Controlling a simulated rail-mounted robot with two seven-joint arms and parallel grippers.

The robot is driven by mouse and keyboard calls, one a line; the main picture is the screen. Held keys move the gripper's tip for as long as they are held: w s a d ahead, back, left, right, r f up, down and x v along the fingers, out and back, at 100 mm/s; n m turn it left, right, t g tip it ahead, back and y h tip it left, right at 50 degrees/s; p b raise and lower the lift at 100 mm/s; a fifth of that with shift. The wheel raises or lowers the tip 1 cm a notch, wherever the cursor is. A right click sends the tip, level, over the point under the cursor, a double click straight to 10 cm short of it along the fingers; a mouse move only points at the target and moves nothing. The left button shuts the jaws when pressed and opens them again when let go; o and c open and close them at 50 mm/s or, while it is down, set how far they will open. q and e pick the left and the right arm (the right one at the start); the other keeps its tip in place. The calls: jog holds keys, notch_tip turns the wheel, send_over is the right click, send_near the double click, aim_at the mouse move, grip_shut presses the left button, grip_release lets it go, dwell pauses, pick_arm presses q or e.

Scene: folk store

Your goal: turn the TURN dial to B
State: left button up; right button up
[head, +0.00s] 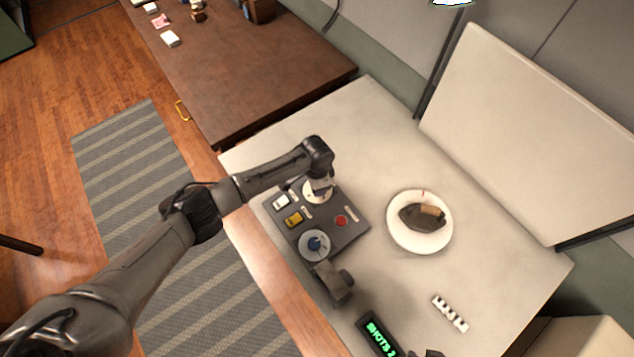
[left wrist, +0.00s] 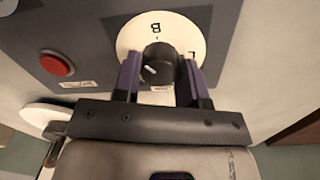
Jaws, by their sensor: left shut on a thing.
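The TURN dial shows in the left wrist view as a black knob (left wrist: 160,62) on a white round plate (left wrist: 130,38). The letter B stands upside down at the plate's top, and an L shows at its right. A white mark is on the lower left of the knob's face, not in line with B. My left gripper (left wrist: 160,80) is shut on the knob, one purple finger on each side. In the head view the left gripper (head: 320,186) is over the dial plate (head: 318,196) at the far corner of the dark panel (head: 330,240), hiding the knob. My right gripper is not seen.
The panel also has a red button (head: 341,221), a white switch (head: 281,202), a yellow switch (head: 293,219) and a blue knob (head: 314,243). A plate (head: 422,245) with a dark item stands to the right. A green-lettered display (head: 379,335) is at the bottom.

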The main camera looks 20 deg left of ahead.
pick_arm(q)
jog(key=m, duration=0.5)
jog(key=shift+d+m, duration=0.1)
jog(key=shift+m, duration=1)
jog(key=shift+r, duration=0.1)
jog(key=shift+w, duration=0.1)
jog(key=o, duration=0.8)
jog(key=shift+o, duration=0.6)
